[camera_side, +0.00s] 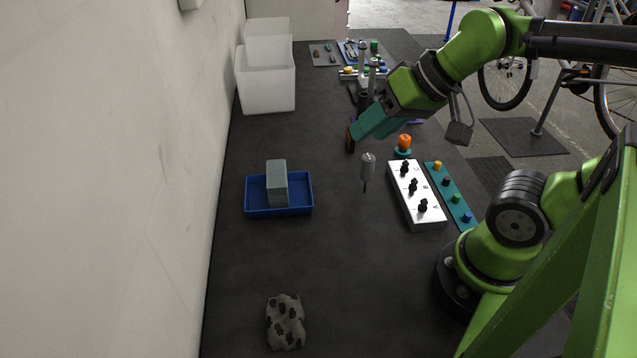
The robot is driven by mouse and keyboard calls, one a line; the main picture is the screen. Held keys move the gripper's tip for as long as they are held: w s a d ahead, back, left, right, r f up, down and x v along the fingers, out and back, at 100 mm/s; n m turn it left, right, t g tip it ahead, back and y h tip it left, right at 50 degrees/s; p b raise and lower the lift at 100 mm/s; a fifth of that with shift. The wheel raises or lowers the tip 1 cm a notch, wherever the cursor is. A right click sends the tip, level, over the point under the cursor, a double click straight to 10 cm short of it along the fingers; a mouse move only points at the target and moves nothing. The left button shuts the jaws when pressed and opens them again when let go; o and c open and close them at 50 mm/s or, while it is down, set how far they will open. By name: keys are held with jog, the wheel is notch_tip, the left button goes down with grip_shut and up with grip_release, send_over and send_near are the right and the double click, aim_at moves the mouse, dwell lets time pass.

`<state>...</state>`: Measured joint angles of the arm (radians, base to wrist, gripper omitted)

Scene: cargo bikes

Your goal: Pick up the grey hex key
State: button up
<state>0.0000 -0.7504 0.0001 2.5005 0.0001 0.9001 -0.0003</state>
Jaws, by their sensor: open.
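I cannot pick out the grey hex key with certainty. A grey-handled tool (367,164) with a thin shaft pointing down appears near the middle of the table; its exact type is too small to tell. My gripper (351,137) has teal fingers with dark tips and is open. It points down and left, behind and slightly left of that tool in the picture, apart from it. The gap between the fingers is mostly hidden from this side. More upright grey handles (373,68) show at the back, partly behind my gripper and wrist.
A white box with black knobs (405,190), a teal button strip (451,193) and an orange button (404,142) stand right. A blue tray (304,204) holds a grey block (277,182). White bins (266,83) stand back left. A spotted cloth-like object (285,322) lies in front.

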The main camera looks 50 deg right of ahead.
jog(key=o, duration=0.3)
jog(key=shift+o, duration=0.2)
jog(key=m+g+h, duration=0.2)
jog(key=m+g, duration=0.5)
jog(key=m, duration=2.1)
send_over(367, 171)
jog(key=d, duration=0.1)
notch_tip(367, 171, down, 14)
jog(key=shift+f, duration=0.2)
jog(key=shift+w+d+f, duration=0.1)
jog(key=shift+w+f, duration=0.1)
jog(key=shift+f, duration=1.45)
jog(key=shift+w+d+f, duration=0.1)
jog(key=shift+w+f, duration=0.05)
jog(key=shift+f, duration=1.45)
